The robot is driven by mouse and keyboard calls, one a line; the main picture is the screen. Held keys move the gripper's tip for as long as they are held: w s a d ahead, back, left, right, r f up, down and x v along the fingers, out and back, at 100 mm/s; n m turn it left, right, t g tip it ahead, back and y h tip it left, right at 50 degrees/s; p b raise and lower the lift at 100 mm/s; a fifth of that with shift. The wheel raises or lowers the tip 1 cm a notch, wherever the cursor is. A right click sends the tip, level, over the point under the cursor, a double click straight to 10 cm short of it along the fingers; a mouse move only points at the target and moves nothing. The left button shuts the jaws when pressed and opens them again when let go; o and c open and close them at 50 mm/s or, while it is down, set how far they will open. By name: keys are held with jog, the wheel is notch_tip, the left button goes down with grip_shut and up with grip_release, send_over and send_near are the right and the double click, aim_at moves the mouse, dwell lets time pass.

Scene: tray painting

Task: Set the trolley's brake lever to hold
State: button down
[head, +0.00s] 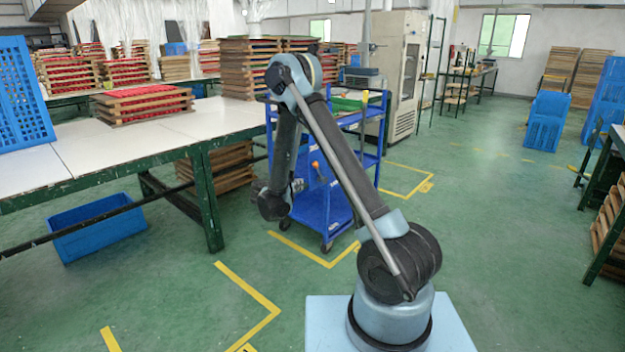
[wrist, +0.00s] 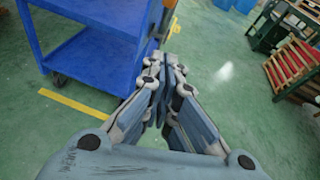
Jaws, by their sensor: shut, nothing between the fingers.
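The blue trolley (head: 323,212) stands on the green floor beside the long table, with its lower shelf low over the floor. In the wrist view the trolley's blue shelf (wrist: 92,58) fills the upper left. A small orange part (head: 316,166), which may be the brake lever, shows at the trolley's near side. An orange piece (wrist: 169,22) also shows beyond the fingers in the wrist view; its setting cannot be read. My gripper (wrist: 166,62) is shut and empty, beside the trolley's end. Whether it touches the trolley is unclear. In the head view my arm covers part of the trolley.
The long white-topped table (head: 130,143) stands left of the trolley, with a blue crate (head: 97,226) under it. Yellow floor lines (head: 312,251) run around the trolley. A rack of wooden trays (head: 608,228) stands at the right edge. The green floor between is clear.

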aim_at(319, 171)
jog(key=x, duration=0.4)
jog(key=r+x, duration=0.1)
jog(key=x, duration=0.7)
jog(key=shift+w+r, duration=0.2)
jog(key=shift+r, duration=0.15)
jog(key=shift+w+d+r, duration=0.35)
jog(key=shift+w, duration=0.15)
jog(key=shift+a, duration=0.15)
jog(key=shift+r, duration=0.15)
